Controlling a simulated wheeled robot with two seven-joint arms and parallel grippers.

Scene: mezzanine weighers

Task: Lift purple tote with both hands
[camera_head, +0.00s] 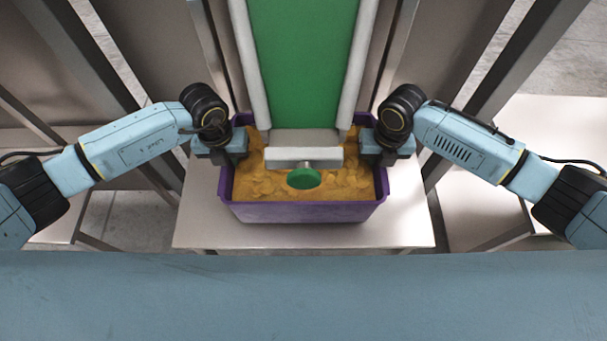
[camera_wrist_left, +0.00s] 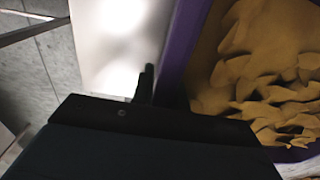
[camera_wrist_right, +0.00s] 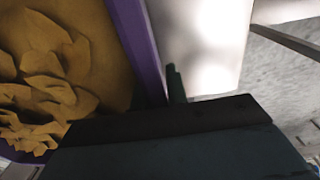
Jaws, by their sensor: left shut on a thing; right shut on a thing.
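The purple tote (camera_head: 303,212) is filled with yellow-brown chips or flakes (camera_head: 255,182) and sits at the middle of the head view, over a pale table. I cannot tell whether its base touches the table. My left gripper (camera_head: 232,142) is shut on the tote's left side wall. My right gripper (camera_head: 375,142) is shut on its right side wall. The tote's left wall shows in the left wrist view (camera_wrist_left: 180,45) and its right wall in the right wrist view (camera_wrist_right: 138,45). The tote's far edge is mostly hidden under the chute.
A green conveyor chute (camera_head: 305,65) with pale side rails comes down over the tote's far part. A grey bar with a green round knob (camera_head: 304,179) hangs over the chips. The pale table (camera_head: 400,225) has free room at both sides. Metal posts (camera_head: 500,65) stand around.

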